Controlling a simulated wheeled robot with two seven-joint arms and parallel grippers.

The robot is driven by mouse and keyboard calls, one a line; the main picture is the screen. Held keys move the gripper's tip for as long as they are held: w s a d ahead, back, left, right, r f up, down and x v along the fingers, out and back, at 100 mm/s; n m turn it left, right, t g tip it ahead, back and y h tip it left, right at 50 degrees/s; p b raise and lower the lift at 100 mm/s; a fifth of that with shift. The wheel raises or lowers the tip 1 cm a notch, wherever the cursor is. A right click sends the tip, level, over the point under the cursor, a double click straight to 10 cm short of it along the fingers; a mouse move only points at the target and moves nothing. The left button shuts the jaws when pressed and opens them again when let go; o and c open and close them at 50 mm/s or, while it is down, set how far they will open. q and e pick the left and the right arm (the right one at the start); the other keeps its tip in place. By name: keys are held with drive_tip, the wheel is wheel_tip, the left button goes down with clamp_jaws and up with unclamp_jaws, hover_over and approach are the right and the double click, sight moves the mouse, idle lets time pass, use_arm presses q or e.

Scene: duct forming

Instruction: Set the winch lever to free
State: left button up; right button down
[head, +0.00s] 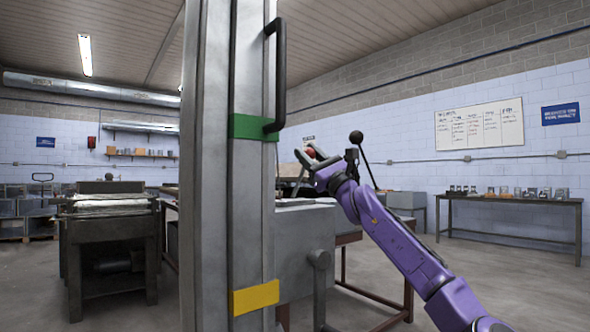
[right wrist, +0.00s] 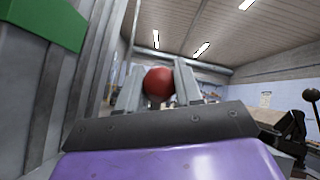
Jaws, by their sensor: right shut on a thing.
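A red ball knob (head: 310,152) shows at the tip of my right gripper (head: 309,157), just right of the tall grey metal column. In the right wrist view the red knob (right wrist: 158,82) sits between the two grey fingers of my right gripper (right wrist: 160,84), which is shut on it. I take it for the winch lever's knob; its shaft and the lever's setting are hidden by the gripper. A second lever with a black ball knob (head: 356,137) stands to the right, behind my right arm. My left gripper is in neither view.
The tall grey column (head: 212,200) fills the near left middle, with a black handle (head: 281,75), a green band (head: 250,127) and a yellow band (head: 255,298). A grey machine (head: 300,250) stands behind it. A side table (head: 510,200) is far right; open floor lies before it.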

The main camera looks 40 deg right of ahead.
drive_tip(key=shift+f, duration=0.1)
idle(0.4)
drive_tip(key=c, duration=0.8)
unclamp_jaws()
drive_tip(key=shift+s, duration=0.25)
drive_tip(key=b+v, duration=0.1)
drive_tip(key=v, duration=0.4)
drive_tip(key=shift+f, duration=0.1)
drive_tip(key=p+v, duration=0.2)
drive_tip(key=v, duration=0.3)
drive_tip(key=shift+f, duration=0.15)
